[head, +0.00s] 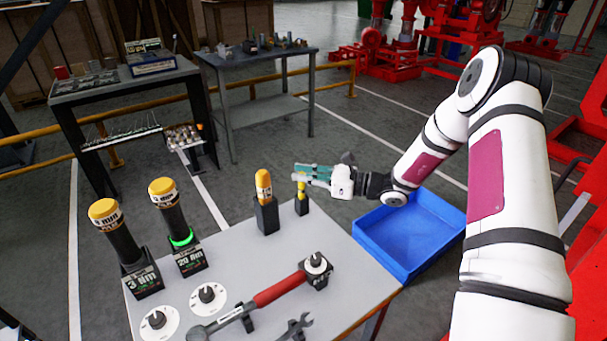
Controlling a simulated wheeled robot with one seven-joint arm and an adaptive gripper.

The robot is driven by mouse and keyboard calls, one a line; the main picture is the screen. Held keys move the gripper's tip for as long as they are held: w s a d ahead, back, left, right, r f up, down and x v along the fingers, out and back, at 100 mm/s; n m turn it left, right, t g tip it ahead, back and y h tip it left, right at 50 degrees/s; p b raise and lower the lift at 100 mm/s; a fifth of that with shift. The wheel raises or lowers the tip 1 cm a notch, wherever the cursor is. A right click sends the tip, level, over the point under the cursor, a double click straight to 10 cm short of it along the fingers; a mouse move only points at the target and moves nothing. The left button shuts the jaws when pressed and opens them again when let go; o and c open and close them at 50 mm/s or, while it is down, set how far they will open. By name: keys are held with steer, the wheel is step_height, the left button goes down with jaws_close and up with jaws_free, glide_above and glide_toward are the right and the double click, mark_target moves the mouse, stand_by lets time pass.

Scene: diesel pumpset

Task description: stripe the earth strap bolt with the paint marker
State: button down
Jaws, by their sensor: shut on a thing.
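My gripper (301,174) is over the back right of the grey table, reaching in from the right with its fingers pointing left. It is shut on a slim yellow piece, which looks like the paint marker (302,190). The marker stands upright in a small black holder (302,206), and the fingers cover its top. I cannot tell whether it is still seated in the holder. I cannot make out the earth strap bolt in this view.
A fatter orange-yellow tool (263,184) stands in a black holder just left. Two yellow-capped drivers (122,243) (174,213), a red-handled torque wrench (279,290) and dials share the grey table (240,262). A blue bin (420,226) sits right; red machinery (398,50) stands behind.

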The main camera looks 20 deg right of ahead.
steer(key=shift+f, duration=0.55)
steer(key=c, duration=1.5)
jaws_free()
steer(key=v, duration=1.2)
steer(key=shift+d, duration=0.1)
